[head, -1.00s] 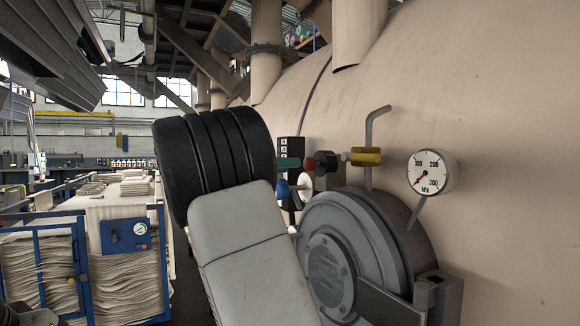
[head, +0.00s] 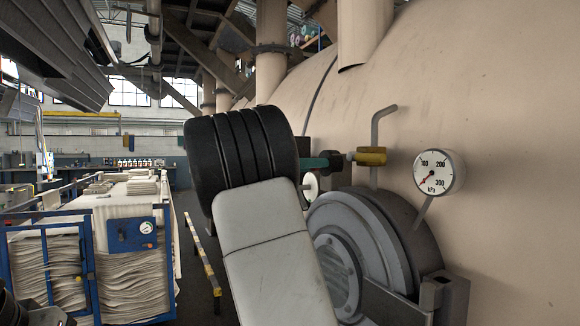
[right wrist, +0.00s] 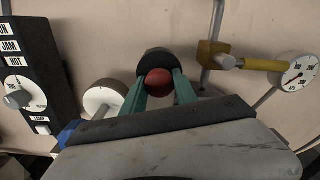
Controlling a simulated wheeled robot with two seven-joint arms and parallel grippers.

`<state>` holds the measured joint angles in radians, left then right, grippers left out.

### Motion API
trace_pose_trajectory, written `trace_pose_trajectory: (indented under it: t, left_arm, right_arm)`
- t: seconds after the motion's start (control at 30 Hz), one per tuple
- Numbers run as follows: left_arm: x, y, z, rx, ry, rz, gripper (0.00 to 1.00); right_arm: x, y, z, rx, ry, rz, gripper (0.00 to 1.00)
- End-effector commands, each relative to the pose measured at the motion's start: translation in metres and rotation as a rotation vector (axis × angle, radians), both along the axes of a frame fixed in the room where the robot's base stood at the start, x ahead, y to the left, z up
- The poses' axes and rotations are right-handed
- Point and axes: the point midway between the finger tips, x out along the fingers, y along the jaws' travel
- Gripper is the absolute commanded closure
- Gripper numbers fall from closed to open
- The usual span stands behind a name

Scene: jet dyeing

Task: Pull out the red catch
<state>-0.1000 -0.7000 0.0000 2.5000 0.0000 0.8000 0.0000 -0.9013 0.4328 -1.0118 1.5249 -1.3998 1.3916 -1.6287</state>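The red catch (right wrist: 159,82) is a round red knob in front of a dark collar on the vessel wall. In the right wrist view the green fingers of my right gripper (right wrist: 160,86) stand on either side of it, very close. I cannot tell whether they press on it. In the head view the right gripper (head: 320,162) reaches the dark collar (head: 337,160), and the red knob is hidden there. My left gripper is not clearly visible; only a dark part shows in the lower left corner of the head view.
A yellow fitting with a bent pipe (head: 371,156) and a pressure gauge (head: 439,172) are right of the catch. A round grey hatch (head: 345,265) lies below. A white dial (right wrist: 105,98) and a black switch panel (right wrist: 32,75) are left in the right wrist view.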

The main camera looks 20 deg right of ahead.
Motion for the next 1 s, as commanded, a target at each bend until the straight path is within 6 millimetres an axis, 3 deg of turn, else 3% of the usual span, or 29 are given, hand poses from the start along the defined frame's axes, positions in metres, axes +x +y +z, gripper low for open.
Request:
trace_pose_trajectory:
  t: [0.03, 0.13, 1.0]
  left_arm:
    - [0.0000, 0.0000, 0.0000, 0.000, 0.000, 0.000, 1.00]
    - [0.0000, 0.0000, 0.0000, 0.000, 0.000, 0.000, 1.00]
    - [0.0000, 0.0000, 0.0000, 0.000, 0.000, 0.000, 1.00]
  right_arm:
    - [0.0001, 0.0001, 0.0000, 0.000, 0.000, 0.001, 0.80]
    - [0.0002, 0.0002, -0.0001, 0.000, 0.000, 0.001, 1.00]
    - [0.0003, 0.0005, -0.0002, 0.001, 0.000, 0.002, 1.00]
